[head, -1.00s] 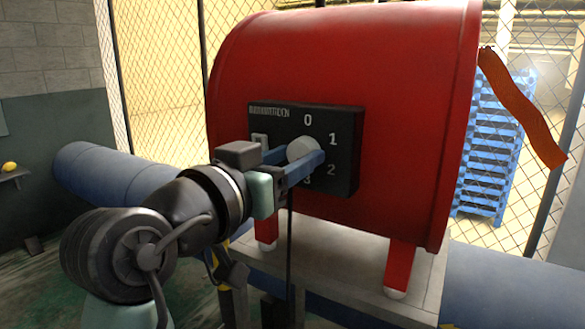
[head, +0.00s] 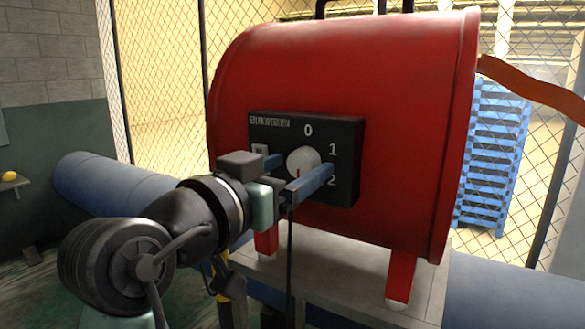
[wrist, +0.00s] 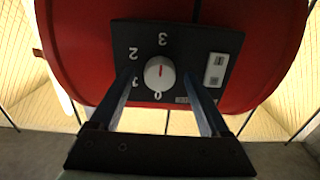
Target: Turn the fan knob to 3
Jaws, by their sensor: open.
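The fan knob (head: 304,160) is a round pale dial with a red mark, on the black control panel (head: 345,150) of the red fan housing. In the wrist view, which is upside down, the red mark on the knob (wrist: 159,73) points toward the 3. The numbers 0, 1 and 2 show in the head view; the 3 is hidden behind a finger. My gripper (head: 299,168) is open, its blue fingers on either side of the knob and apart from it. They also straddle it in the wrist view (wrist: 160,82).
The red fan housing (head: 410,120) stands on a grey platform (head: 355,275). An orange ribbon (head: 535,87) streams from its right edge. Blue pallets (head: 492,150) stand behind a mesh fence. A blue pipe (head: 110,185) runs behind at left.

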